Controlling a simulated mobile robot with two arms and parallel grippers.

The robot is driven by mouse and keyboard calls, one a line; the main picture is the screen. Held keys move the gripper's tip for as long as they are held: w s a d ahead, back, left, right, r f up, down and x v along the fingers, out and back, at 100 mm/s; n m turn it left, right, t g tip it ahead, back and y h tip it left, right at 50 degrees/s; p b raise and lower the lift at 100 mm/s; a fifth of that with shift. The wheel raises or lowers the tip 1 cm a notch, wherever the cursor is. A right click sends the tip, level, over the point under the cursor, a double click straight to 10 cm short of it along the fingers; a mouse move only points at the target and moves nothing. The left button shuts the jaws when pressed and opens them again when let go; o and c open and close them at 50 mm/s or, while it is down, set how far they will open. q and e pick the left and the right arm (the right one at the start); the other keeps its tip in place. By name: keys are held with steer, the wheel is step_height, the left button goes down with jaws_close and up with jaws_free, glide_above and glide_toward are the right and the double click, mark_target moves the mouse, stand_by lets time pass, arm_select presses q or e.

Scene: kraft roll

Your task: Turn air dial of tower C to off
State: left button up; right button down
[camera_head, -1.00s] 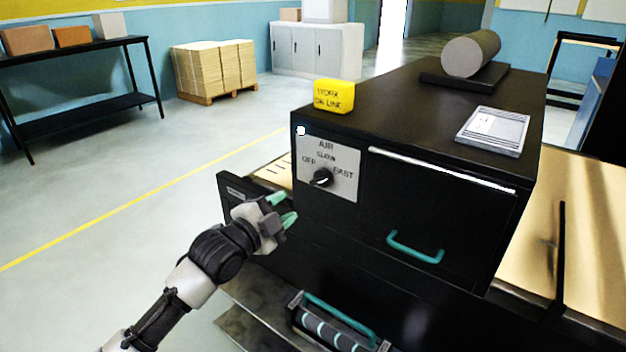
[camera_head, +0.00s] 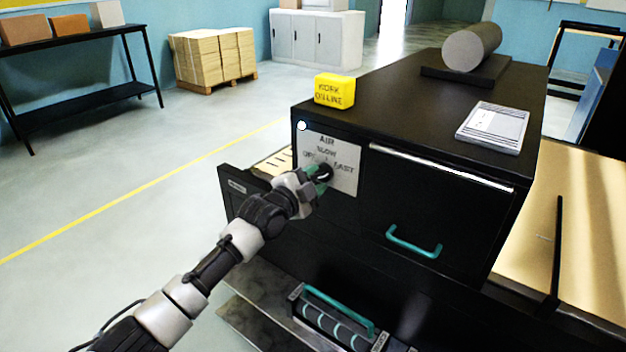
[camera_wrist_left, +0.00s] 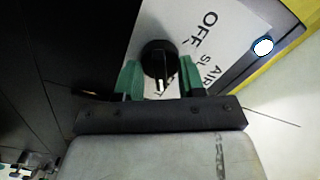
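The air dial is a black round knob (camera_head: 326,173) on a white plate (camera_head: 345,155) marked AIR, OFF, SLOW and FAST, at the left of the black cabinet's front. My left gripper (camera_head: 319,178) is at the dial and partly covers it in the head view. In the left wrist view the knob (camera_wrist_left: 158,58) sits between the two green fingers of my gripper (camera_wrist_left: 160,75), which stand apart on either side of it with narrow gaps. The knob's white mark points down in that view, away from OFF, toward the FAST side. My right gripper is out of view.
A yellow block (camera_head: 334,91) reading WORK ON LINE, a grey roll (camera_head: 472,47) and a pad (camera_head: 492,128) are on the cabinet top. A teal handle (camera_head: 414,243) sticks out right of the dial. A dark drawer-like part (camera_head: 236,190) juts out at the left.

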arm_select(q)
steer(key=c, duration=0.7)
jaws_close()
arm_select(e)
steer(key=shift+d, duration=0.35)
